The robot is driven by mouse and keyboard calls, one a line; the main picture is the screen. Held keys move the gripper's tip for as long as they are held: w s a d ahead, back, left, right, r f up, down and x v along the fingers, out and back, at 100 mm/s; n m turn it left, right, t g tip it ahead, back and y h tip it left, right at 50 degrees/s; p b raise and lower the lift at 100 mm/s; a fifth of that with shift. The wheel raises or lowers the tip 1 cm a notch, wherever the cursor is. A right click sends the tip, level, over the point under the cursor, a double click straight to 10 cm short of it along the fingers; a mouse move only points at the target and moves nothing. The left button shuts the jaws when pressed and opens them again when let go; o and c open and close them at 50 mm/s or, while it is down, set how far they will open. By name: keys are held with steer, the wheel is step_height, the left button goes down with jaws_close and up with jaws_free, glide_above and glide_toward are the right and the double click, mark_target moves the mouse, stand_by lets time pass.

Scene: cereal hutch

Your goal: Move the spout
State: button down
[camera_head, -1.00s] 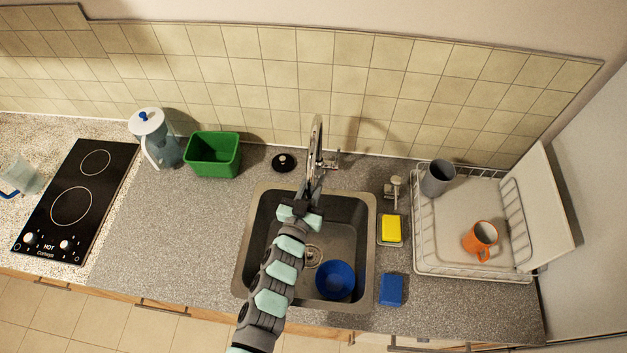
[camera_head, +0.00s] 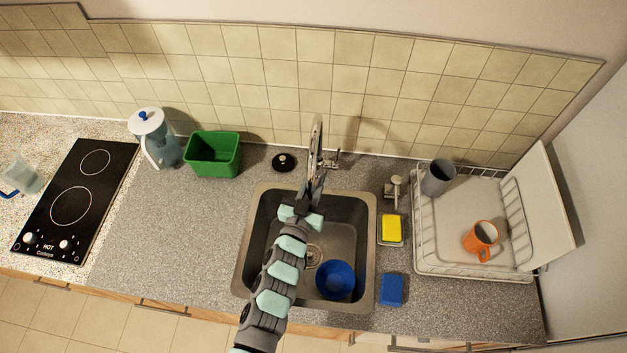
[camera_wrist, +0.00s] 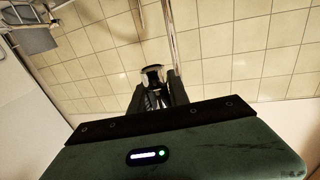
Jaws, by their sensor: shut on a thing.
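The faucet spout (camera_head: 317,135) is a tall chrome tube rising at the back edge of the sink, its end over the basin. My gripper (camera_head: 314,188) is over the back part of the sink, shut on the spout's end. In the wrist view the spout's chrome tip (camera_wrist: 153,76) sits between the two dark fingers of my gripper (camera_wrist: 157,92). My arm hides part of the sink's left side in the head view.
The sink (camera_head: 370,225) holds a blue bowl (camera_head: 335,280). Right of it are a yellow sponge (camera_head: 391,228), a blue sponge (camera_head: 391,290), a soap dispenser (camera_head: 395,186) and a dish rack (camera_head: 470,271). A green bin (camera_head: 213,154) stands left; the counter before it is clear.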

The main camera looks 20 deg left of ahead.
steer(key=w+d+n+y+b, duration=0.1)
steer(key=w+d+y+b, duration=0.1)
steer(key=w+d+b, duration=0.8)
steer(key=shift+d+f+b, duration=0.15)
steer(key=shift+d+b, duration=0.6)
steer(key=shift+b, duration=1.25)
steer(key=shift+w, duration=0.2)
steer(key=shift+a+f+g, duration=0.1)
steer(key=shift+g, duration=0.2)
steer(key=c, duration=1.7)
jaws_free()
steer(key=shift+o, duration=0.8)
steer(key=shift+a, duration=0.3)
steer(key=shift+o, duration=1.4)
steer(key=shift+r, duration=0.2)
steer(key=shift+d, duration=0.1)
